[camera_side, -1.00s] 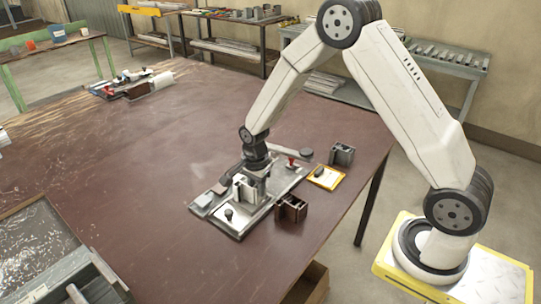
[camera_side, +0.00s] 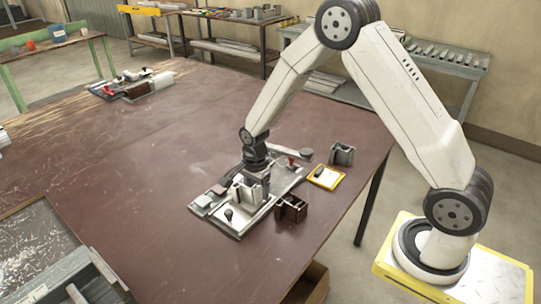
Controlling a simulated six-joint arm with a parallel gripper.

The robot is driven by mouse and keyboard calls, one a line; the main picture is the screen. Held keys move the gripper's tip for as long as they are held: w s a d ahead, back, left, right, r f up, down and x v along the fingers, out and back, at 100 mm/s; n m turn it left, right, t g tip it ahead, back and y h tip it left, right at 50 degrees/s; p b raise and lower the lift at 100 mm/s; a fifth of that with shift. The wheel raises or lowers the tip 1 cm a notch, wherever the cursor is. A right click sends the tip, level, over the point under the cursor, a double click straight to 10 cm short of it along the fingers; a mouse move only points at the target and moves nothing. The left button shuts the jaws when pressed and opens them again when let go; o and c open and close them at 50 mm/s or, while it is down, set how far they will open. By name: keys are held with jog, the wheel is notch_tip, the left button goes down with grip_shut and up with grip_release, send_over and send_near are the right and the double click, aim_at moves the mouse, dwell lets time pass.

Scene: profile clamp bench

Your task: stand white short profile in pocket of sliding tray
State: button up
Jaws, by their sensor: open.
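The white short profile (camera_side: 247,194) stands upright on the metal sliding tray (camera_side: 233,222), which is part of the clamp fixture on the brown table. My gripper (camera_side: 259,186) points down right at the profile, with its dark fingers open around or just behind it. Small size and overlap hide whether the fingers touch the profile and how deep it sits in the pocket.
A dark brown profile (camera_side: 291,209) stands just right of the fixture, and a grey profile (camera_side: 342,154) farther back. A yellow-framed card (camera_side: 326,177) lies between them. A red-handled clamp (camera_side: 291,161) is at the fixture's back.

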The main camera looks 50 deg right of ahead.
jog(key=shift+r, duration=3.85)
jog(key=s+a+r+n+t, duration=0.1)
jog(key=s+n, duration=0.6)
jog(key=n, duration=0.2)
jog(key=s+a+r+n+t, duration=0.1)
jog(key=s+r+n, duration=0.1)
jog(key=s+n, duration=0.6)
jog(key=shift+a+r+n+t, duration=0.2)
jog(key=shift+a+n+t, duration=0.1)
jog(key=shift+n, duration=0.2)
